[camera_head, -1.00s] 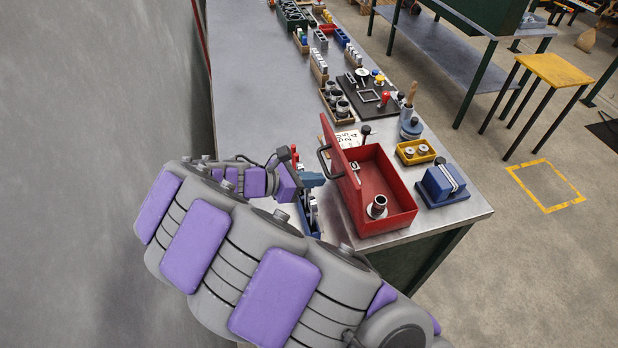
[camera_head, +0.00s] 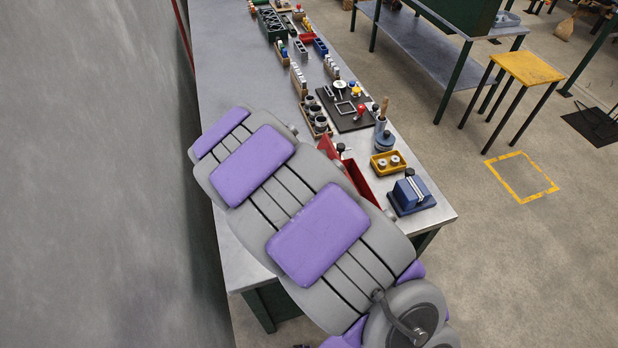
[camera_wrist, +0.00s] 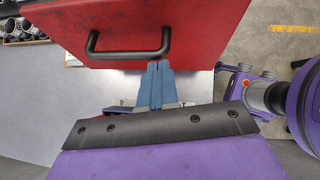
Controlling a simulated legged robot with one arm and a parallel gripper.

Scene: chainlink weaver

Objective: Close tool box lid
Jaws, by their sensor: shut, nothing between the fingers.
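The red tool box (camera_head: 364,184) stands on the metal workbench, mostly hidden behind my arm in the head view. Its lid (camera_head: 329,148) stands raised at the box's left side. In the wrist view the lid's red outer face (camera_wrist: 215,25) fills the top, with a dark bar handle (camera_wrist: 128,52) on it. My gripper (camera_wrist: 158,66) has its blue fingers together and empty. Its tips are at the lid's lower edge in the picture, just below the handle; I cannot tell whether they touch. In the head view the gripper is hidden behind my arm.
A blue vise-like block (camera_head: 410,194) and a yellow tray (camera_head: 388,163) stand right of the box. A black tool board (camera_head: 345,110) and several small holders lie behind it. The bench's left strip (camera_head: 235,110) is clear.

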